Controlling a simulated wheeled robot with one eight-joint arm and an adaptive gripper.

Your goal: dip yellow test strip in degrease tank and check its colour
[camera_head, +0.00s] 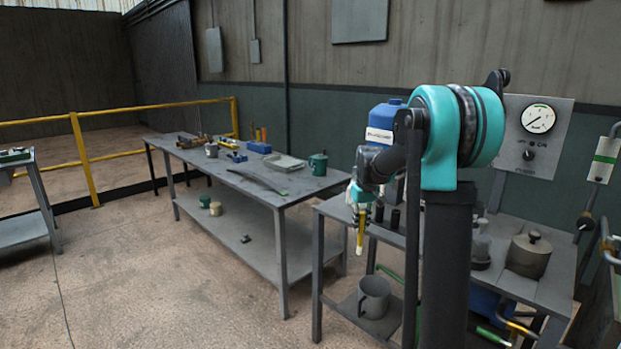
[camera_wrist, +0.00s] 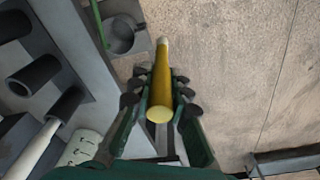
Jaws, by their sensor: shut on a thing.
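A yellow, rod-like test strip (camera_head: 360,240) with a pale tip hangs tip-down from my gripper (camera_head: 361,203) in the head view. In the wrist view my gripper (camera_wrist: 160,90) is shut on the yellow test strip (camera_wrist: 165,67), with dark finger pads on both sides. The strip is in the air beside the left front edge of the near bench, with the floor behind its tip in the wrist view. I cannot read the label or tell which vessel is the degrease tank.
The near bench (camera_head: 540,290) holds a lidded grey pot (camera_head: 528,254) and dark cylinders (camera_wrist: 35,75). A grey mug (camera_head: 374,297) sits on its lower shelf. A longer bench (camera_head: 300,190) with tools stands left. Open floor (camera_head: 200,285) lies at front left.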

